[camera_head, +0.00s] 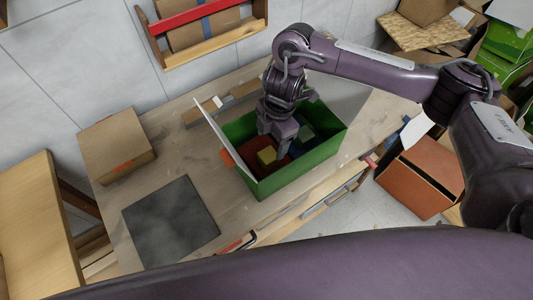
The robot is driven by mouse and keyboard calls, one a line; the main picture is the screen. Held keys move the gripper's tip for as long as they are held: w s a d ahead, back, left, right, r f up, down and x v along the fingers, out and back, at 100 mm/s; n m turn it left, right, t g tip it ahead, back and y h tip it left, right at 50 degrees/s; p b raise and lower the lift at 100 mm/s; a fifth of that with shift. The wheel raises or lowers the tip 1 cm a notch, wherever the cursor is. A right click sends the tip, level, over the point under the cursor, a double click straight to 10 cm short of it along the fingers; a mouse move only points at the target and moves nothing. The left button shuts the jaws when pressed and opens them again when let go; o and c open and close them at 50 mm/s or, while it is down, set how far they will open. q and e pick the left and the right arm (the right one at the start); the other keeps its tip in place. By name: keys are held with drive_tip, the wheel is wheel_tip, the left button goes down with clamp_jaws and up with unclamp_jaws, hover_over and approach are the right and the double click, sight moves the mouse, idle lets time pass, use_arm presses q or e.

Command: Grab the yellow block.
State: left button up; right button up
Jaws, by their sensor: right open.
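The small yellow block (267,156) lies inside the green box (290,177), beside a red piece (257,143). My right gripper (276,143) points down into the box, just above and to the right of the yellow block. Its jaws are open, and I cannot tell whether a finger touches the block. The gripper hides part of the box's inside. My left gripper is not in view.
The box also holds a green block (305,133) and a blue piece. A dark square plate (170,222) and a cardboard box (117,146) are on the wooden table (225,205) to the left. A wooden rail lies behind the box.

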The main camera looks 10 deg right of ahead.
sight(269, 154)
drive_tip(key=f, duration=0.1)
drive_tip(key=w+a+f, duration=0.1)
drive_tip(key=f, duration=0.1)
drive_tip(key=shift+a+b, duration=0.1)
drive_tip(key=shift+b, duration=0.25)
drive_tip(key=shift+s+f, duration=0.2)
drive_tip(key=shift+f, duration=0.35)
drive_tip(key=f, duration=0.4)
drive_tip(key=shift+d+f, duration=0.25)
drive_tip(key=shift+f, duration=0.05)
drive_tip(key=shift+s, duration=0.15)
drive_tip(key=shift+c, duration=0.8)
drive_tip(key=c, duration=0.9)
